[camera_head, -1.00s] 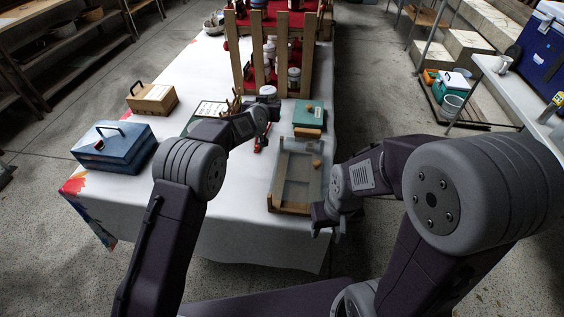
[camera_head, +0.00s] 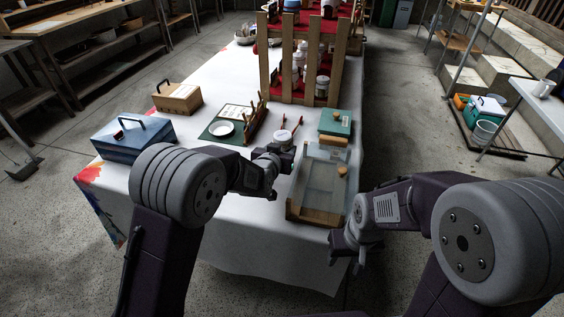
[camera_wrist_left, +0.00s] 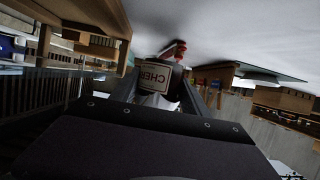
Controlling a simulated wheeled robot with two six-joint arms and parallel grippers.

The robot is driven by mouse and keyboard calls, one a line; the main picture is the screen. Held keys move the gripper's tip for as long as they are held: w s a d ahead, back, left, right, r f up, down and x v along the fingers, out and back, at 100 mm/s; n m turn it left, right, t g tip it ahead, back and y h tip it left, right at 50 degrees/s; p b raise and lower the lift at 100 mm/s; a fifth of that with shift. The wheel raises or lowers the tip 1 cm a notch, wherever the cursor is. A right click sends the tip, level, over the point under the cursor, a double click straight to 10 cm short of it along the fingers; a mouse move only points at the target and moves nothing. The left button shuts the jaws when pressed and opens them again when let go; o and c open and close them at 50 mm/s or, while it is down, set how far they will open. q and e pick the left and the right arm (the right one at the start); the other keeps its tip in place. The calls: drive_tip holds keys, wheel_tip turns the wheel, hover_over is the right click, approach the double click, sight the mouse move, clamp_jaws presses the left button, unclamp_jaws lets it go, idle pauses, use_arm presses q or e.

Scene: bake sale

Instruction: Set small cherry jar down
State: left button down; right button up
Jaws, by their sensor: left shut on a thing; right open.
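The small cherry jar (camera_head: 283,136) shows as a pale round lid at my left gripper's tips in the head view. In the left wrist view the jar (camera_wrist_left: 153,76) sits between the two fingers, with part of a red and white "CHER" label visible. My left gripper (camera_head: 284,149) is shut on it, over the front part of the white-covered table (camera_head: 225,220). I cannot tell whether the jar's base touches the cloth. My right gripper (camera_head: 347,248) is open and empty, low beside the table's front right corner.
A wooden case with a clear lid (camera_head: 310,213) lies right of the jar, with a green box (camera_head: 336,121) behind it. A green board (camera_head: 212,138) with a white plate (camera_head: 222,129) lies left. A blue box (camera_head: 133,135) stands further left. Bare cloth lies in front.

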use_arm(q)
wheel_tip(320, 180, down, 4)
drive_tip(key=shift+f+b, duration=0.1)
drive_tip(key=shift+b, duration=0.75)
drive_tip(key=c, duration=0.6)
unclamp_jaws()
drive_tip(key=shift+o, duration=0.2)
